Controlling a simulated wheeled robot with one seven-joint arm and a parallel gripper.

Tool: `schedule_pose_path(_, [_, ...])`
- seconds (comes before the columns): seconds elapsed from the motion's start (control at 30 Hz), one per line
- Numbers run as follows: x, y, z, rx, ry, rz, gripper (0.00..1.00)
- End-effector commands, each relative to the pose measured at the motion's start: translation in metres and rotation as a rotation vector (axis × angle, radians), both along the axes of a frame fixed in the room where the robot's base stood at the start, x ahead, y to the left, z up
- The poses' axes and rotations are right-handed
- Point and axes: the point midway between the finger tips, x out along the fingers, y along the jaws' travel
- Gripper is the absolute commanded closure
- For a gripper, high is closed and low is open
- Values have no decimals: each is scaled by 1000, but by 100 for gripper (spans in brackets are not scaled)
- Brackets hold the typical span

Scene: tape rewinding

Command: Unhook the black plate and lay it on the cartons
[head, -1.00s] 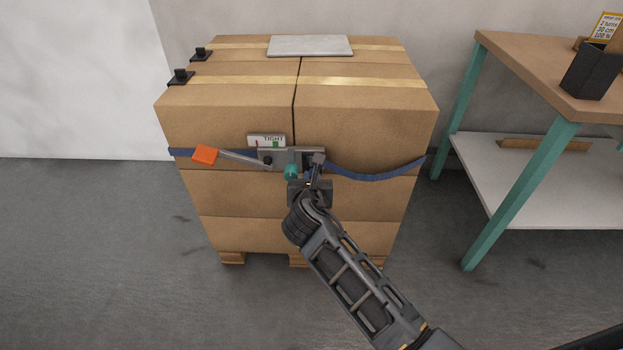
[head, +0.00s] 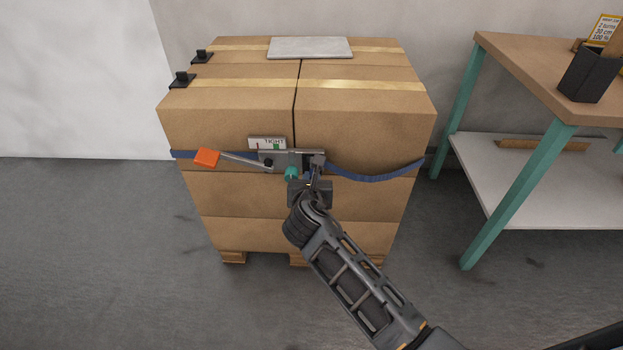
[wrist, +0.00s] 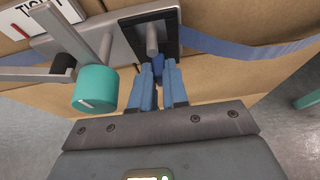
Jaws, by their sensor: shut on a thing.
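The black plate (wrist: 170,22) is on the front of the strapped cartons (head: 365,115), at the right end of the metal tensioner (head: 282,160). A grey peg (wrist: 152,40) sticks out through it. The right blue strap (wrist: 225,45) runs from it. My gripper (wrist: 158,85) is at the plate's lower edge, its blue fingers closed around a small dark blue tab (wrist: 158,66). Whether the tab is joined to the plate is hidden. In the head view my gripper (head: 312,182) covers part of the tensioner. A teal knob (wrist: 96,88) is just left of the fingers.
An orange-ended lever (head: 206,158) sticks out left, below a TIGHT gauge (head: 267,143). A grey slab (head: 310,47) and two black pegged pieces (head: 182,79) lie on the carton top; its front middle is clear. A workbench (head: 530,60) stands at right.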

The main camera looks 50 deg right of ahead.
Motion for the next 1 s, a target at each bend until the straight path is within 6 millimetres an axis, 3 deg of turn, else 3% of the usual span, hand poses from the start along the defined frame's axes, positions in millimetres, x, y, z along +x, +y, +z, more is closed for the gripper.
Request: schedule_pose_path(1.0, [-29,38,0,1,3,2,100])
